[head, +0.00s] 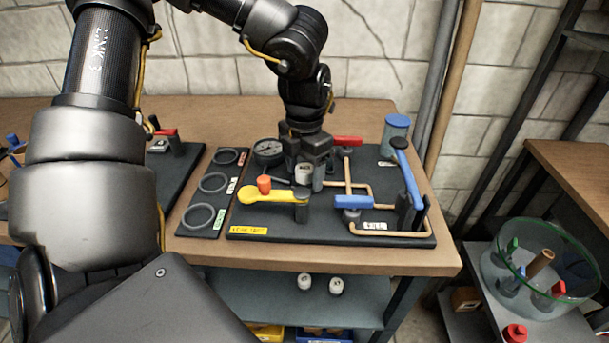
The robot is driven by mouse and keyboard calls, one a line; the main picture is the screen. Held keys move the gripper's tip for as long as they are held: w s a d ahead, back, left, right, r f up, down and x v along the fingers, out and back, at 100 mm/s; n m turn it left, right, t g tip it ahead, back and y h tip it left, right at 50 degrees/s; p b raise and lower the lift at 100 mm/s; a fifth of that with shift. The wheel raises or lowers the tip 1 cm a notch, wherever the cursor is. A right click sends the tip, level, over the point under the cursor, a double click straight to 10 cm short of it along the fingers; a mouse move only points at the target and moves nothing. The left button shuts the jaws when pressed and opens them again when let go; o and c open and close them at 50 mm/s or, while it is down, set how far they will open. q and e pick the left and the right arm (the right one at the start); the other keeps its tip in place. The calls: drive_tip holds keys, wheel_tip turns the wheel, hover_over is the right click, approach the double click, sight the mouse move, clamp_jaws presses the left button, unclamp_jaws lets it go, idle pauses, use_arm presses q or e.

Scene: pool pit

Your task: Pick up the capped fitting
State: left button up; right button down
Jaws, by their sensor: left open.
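My left gripper (311,168) points down over the dark pipework board, with its jaws open. A short white cylindrical piece (304,174) shows at the fingertips, between or just in front of them; I cannot tell whether they touch it. It may be the capped fitting, but its top is partly hidden by the gripper. A small orange-red cap-like piece (264,184) stands at the yellow lever, left of the gripper. My right gripper is out of view.
Close around the gripper are a pressure gauge (268,152), a yellow lever (272,195), copper pipes and blue handles (406,178). A ring board (213,184) lies to the left. A clear bowl (538,262) of capped pieces stands right. White pieces (304,282) sit on the lower shelf.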

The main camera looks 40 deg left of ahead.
sight(305, 167)
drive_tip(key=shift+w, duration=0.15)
use_arm(q)
drive_tip(key=c, duration=1.1)
drive_tip(key=shift+o, duration=0.2)
